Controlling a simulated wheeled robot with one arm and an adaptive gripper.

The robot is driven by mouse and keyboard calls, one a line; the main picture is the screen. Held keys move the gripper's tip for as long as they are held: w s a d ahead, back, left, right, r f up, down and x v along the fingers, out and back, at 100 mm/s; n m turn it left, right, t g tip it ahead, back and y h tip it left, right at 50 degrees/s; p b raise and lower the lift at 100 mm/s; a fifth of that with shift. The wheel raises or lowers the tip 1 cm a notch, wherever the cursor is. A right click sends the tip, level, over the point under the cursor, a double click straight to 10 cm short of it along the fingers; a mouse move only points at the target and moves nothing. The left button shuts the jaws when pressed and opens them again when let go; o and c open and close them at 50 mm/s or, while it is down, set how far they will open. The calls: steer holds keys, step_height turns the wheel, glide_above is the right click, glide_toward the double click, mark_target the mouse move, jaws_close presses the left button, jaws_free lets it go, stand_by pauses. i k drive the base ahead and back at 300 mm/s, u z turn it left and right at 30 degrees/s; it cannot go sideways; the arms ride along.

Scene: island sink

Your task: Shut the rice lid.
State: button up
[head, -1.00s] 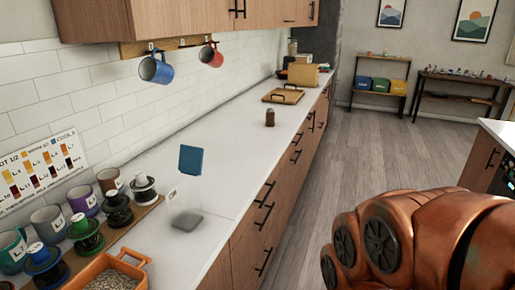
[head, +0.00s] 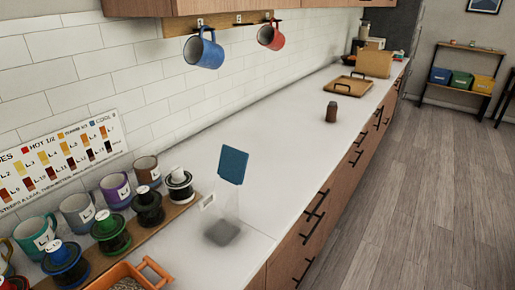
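A clear container (head: 225,208) stands on the white counter, right of the row of mugs. Its blue lid (head: 233,165) is raised steeply above it, so it is open. Dark grey contents (head: 222,233) lie at its bottom; I cannot tell from the picture whether they are rice. My gripper is not in view, so whether it is open or shut does not show.
Several labelled mugs and lidded jars stand on a wooden board (head: 178,212) along the wall. An orange crate (head: 155,272) sits at the front. A small brown jar (head: 331,112) and wooden tray (head: 346,86) are farther back. Blue (head: 204,50) and red (head: 271,36) mugs hang above.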

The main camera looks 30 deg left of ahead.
mark_target(233, 162)
steer(key=u, duration=0.05)
steer(key=i, duration=2.85)
steer(key=u, duration=3.75)
steer(key=k, duration=0.6)
steer(key=u, duration=0.9)
steer(key=i, duration=0.5)
